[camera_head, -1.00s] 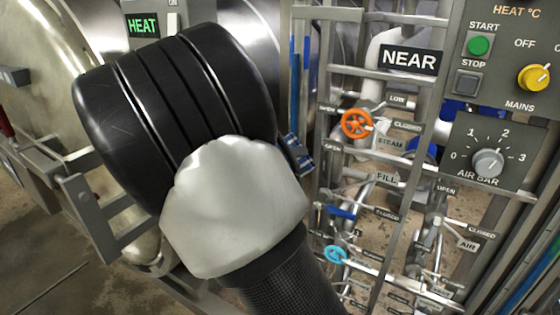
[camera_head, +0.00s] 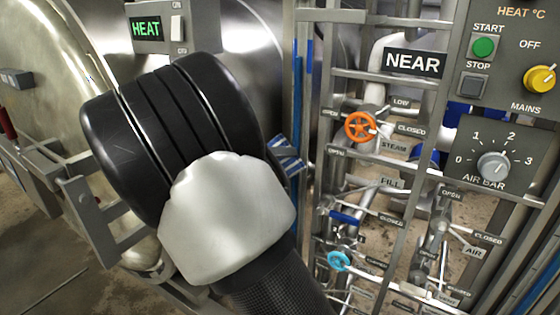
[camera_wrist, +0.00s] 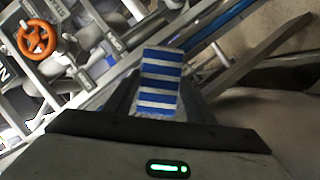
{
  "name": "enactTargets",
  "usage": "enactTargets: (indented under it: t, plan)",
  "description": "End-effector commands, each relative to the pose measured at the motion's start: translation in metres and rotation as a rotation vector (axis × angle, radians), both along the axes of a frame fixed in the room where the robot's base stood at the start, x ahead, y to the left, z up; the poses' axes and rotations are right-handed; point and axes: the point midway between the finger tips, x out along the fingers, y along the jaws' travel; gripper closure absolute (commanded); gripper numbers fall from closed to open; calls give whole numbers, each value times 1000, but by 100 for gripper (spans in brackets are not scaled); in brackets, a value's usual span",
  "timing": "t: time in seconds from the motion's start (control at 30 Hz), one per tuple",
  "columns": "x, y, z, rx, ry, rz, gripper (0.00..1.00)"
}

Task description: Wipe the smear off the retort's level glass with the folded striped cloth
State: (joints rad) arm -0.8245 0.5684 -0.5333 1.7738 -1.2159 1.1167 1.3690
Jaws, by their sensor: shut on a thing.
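The folded striped cloth (camera_wrist: 162,82), blue and white, is held between the fingers of my gripper (camera_wrist: 165,100) in the wrist view. Its free end sticks out beyond the fingertips. In the head view a corner of the cloth (camera_head: 288,156) shows past the right side of my black wrist, which hides the gripper itself. Thin upright blue lines, possibly the level glass (camera_head: 297,90), run just above and beside the cloth. I cannot make out a smear, and I cannot tell whether the cloth touches anything.
To the right stands a pipe rack with an orange handwheel (camera_head: 360,127), a light-blue handwheel (camera_head: 339,261) and small labels. The orange wheel (camera_wrist: 37,39) also shows in the wrist view. A control panel (camera_head: 480,110) is at far right. The retort's round metal door (camera_head: 60,60) is at left.

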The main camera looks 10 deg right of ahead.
Motion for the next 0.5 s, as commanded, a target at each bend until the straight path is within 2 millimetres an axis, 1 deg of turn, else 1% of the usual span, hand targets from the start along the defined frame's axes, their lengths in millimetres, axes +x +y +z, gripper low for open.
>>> enactTargets:
  t: [0.13,0.23,0.5]
  plan:
    - [0,0,0,-1,-1,1,68]
    - [-3,4,-1,0,-1,3,68]
    - [-22,23,-1,1,-1,2,68]
